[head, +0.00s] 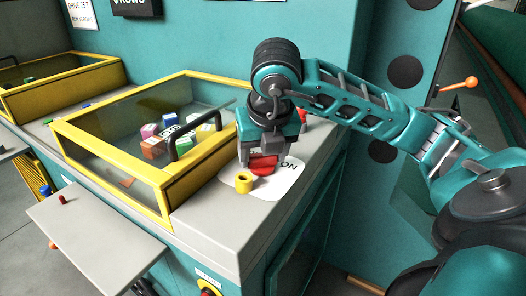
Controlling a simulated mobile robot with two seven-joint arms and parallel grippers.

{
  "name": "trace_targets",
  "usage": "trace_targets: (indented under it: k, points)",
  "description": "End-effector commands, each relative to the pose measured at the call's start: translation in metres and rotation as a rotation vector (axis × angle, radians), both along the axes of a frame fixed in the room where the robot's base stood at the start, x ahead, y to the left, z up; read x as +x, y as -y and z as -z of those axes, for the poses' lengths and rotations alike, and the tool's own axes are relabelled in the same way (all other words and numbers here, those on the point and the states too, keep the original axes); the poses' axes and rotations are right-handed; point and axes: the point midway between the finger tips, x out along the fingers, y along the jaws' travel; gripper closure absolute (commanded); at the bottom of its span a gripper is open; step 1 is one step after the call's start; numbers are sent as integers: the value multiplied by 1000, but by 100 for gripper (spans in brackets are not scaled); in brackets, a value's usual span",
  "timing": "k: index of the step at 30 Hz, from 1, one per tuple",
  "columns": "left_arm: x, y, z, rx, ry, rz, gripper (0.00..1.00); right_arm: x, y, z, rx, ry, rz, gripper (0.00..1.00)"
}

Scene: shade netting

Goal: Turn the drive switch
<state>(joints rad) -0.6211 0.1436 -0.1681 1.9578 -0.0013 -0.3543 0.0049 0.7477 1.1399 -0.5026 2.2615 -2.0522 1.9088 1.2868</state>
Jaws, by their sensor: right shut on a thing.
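The drive switch is a red knob (263,166) on a white plate (282,182) on the grey counter; part of the word ON shows to its right. My right gripper (264,160) points down over the plate, shut on the red knob, with a finger on each side. The gripper hides the top of the knob and part of the lettering. My left gripper is not in view.
A yellow-framed clear box (112,165) with coloured cubes and a black handle is just left. A grey shelf (95,240) juts out at lower left.

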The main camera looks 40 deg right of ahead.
Motion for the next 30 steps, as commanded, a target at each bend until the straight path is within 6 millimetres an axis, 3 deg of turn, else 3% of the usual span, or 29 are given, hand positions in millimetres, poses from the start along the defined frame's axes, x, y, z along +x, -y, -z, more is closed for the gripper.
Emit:
trace_targets:
  k: [13,14,15,21,30]
  points:
    - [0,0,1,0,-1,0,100,0,0,-1,1,2,14,67]
    - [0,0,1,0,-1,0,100,0,0,-1,1,2,14,33]
    - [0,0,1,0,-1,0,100,0,0,0,1,2,14,29]
    - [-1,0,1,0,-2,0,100,0,0,0,1,1,11,11]
    - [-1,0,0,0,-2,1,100,-1,-1,-4,0,1,10,11]
